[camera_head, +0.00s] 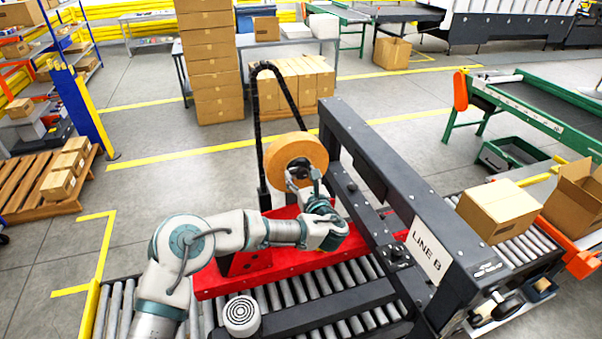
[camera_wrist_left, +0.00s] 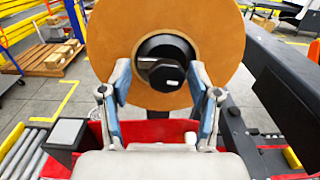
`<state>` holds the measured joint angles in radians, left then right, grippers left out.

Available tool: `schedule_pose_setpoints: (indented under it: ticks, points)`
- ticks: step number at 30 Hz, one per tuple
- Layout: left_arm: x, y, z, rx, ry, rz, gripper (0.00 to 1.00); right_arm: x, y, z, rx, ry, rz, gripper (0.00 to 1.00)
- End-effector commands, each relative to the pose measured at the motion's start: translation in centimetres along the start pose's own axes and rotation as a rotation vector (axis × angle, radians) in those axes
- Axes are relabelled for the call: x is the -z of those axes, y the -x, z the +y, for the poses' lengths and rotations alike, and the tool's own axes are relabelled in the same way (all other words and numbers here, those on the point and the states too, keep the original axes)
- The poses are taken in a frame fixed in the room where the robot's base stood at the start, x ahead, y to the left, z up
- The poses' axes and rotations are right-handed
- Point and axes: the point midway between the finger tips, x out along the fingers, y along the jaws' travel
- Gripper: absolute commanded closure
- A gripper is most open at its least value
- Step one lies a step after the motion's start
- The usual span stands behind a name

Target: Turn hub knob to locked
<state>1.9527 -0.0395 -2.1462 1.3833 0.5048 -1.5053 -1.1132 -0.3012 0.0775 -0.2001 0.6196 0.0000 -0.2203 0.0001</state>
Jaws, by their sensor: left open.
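The hub knob (camera_wrist_left: 163,70) is a black knob at the centre of a large tan tape roll (camera_wrist_left: 110,35) in the left wrist view. The roll (camera_head: 296,150) also shows in the head view, upright on the red machine base (camera_head: 285,250). My left gripper (camera_wrist_left: 160,85) is open, with its two fingers apart on either side of the knob, in front of the roll's face. I cannot tell whether the fingers touch the knob. In the head view my left gripper (camera_head: 307,188) partly hides the hub. My right gripper is not in view.
A dark frame labelled LINE B (camera_head: 425,250) stands close to the right of the roll. A black curved post (camera_head: 262,130) rises behind it. Roller conveyor (camera_head: 335,330) runs below. A closed carton (camera_head: 497,210) sits at the right.

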Motion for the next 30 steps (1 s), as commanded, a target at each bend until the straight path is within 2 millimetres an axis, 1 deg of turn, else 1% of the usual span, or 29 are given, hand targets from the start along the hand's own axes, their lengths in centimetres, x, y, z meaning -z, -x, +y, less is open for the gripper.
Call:
schedule_pose_setpoints:
  ticks: [3,8,9,11,12,14,15,16,24,30]
  points:
    - [0.1,-0.2,-0.1,0.002,-0.001,0.001,0.38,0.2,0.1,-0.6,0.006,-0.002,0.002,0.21]
    - [0.1,-0.2,0.0,0.002,-0.001,0.001,0.38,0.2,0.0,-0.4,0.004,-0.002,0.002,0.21]
    - [0.1,-0.2,0.0,0.001,0.000,0.001,0.40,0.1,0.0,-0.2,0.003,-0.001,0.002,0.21]
    - [0.1,-0.2,0.0,0.001,0.000,0.001,0.55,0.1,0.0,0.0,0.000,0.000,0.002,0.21]
    - [0.1,-0.3,0.0,0.001,0.000,0.001,0.65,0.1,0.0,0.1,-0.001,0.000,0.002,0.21]
    - [0.1,-0.3,0.1,0.002,0.001,0.001,0.80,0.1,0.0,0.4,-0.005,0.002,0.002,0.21]
    - [0.1,-0.3,0.1,0.003,0.002,0.001,0.90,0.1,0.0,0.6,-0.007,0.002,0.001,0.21]
    - [0.1,-0.3,0.1,0.003,0.002,0.001,0.96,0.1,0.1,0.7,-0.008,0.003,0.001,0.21]
    - [0.1,-0.4,0.0,0.000,0.011,0.001,0.96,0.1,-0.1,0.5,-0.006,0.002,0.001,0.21]
    - [0.3,-0.4,0.1,-0.002,0.076,0.001,0.96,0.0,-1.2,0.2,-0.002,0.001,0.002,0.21]
